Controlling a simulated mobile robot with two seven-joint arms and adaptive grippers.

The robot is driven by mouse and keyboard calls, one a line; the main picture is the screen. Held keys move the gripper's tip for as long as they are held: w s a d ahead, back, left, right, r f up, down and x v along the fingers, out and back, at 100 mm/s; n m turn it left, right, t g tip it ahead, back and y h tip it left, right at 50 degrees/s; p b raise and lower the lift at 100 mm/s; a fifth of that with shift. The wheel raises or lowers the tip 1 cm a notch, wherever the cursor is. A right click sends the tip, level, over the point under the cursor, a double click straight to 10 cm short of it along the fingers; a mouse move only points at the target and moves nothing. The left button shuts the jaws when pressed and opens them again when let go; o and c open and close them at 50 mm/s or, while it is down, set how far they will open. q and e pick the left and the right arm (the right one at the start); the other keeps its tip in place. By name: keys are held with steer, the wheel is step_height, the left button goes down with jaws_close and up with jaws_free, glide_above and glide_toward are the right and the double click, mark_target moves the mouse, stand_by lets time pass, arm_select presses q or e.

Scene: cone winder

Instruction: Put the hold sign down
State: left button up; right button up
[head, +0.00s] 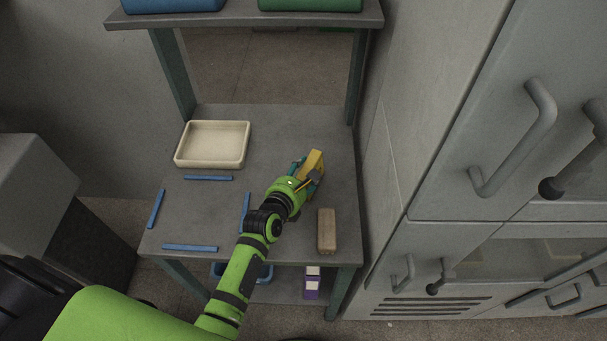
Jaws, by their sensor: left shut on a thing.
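The hold sign (314,161) is a yellow piece over the right part of the grey table. My left gripper (308,178) is shut on it, with the green and black arm reaching in from below. The gripper hides the sign's lower part. I cannot tell whether the sign touches the table top. No writing on it can be read from here. My right gripper is not in view.
The grey table (215,212) holds a cream tray (212,165) at back left, blue strips marking a rectangle (208,178), and a tan block (326,231) at right. Grey cabinets with handles (520,140) stand close on the right. A shelf (245,22) hangs above.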

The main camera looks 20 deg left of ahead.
arm_select(q)
steer(key=o, duration=1.2)
steer(key=shift+f, duration=0.1)
steer(key=shift+r, duration=0.2)
steer(key=shift+s, duration=0.3)
steer(key=v, duration=1.1)
steer(key=shift+s+a+r, duration=0.1)
steer(key=shift+s, duration=0.1)
